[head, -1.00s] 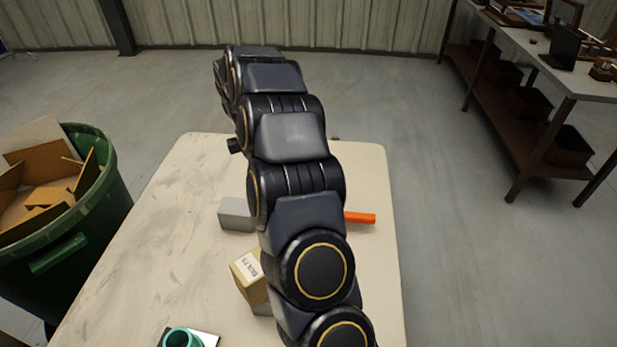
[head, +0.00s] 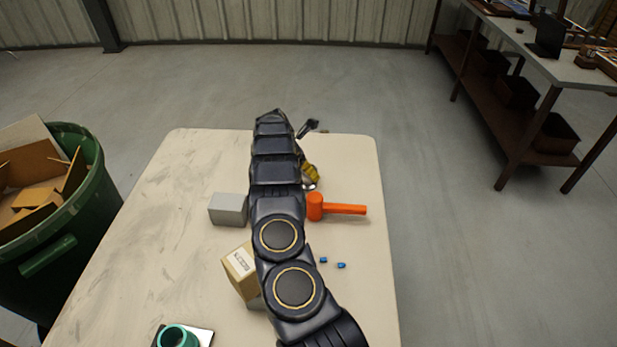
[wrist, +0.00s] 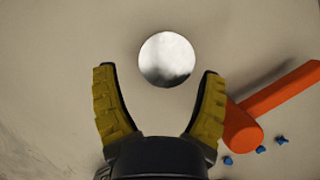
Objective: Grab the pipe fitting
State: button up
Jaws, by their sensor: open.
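A shiny round metal piece (wrist: 166,59), possibly the pipe fitting, lies on the table just beyond my open fingertips in the wrist view. Only its round, mirror-like outline shows, so I cannot tell its full shape. A small silvery part of it (head: 309,186) shows in the head view, beside my arm. My gripper (wrist: 157,72) is open and empty, its yellow fingers apart and the metal piece ahead of the gap, slightly right of centre. In the head view my gripper (head: 311,173) is mostly hidden behind my arm, with one yellow finger visible.
An orange mallet (head: 338,208) lies right of my gripper, with small blue pieces (head: 332,262) nearby. A grey block (head: 228,209), a cardboard box (head: 239,268) and a teal ring-shaped object (head: 178,337) are on the left. The table's (head: 185,180) far left is clear.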

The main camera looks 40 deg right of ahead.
aim_at(308, 178)
jog(key=x, duration=0.4)
jog(key=shift+s, duration=0.3)
jog(key=c, duration=1)
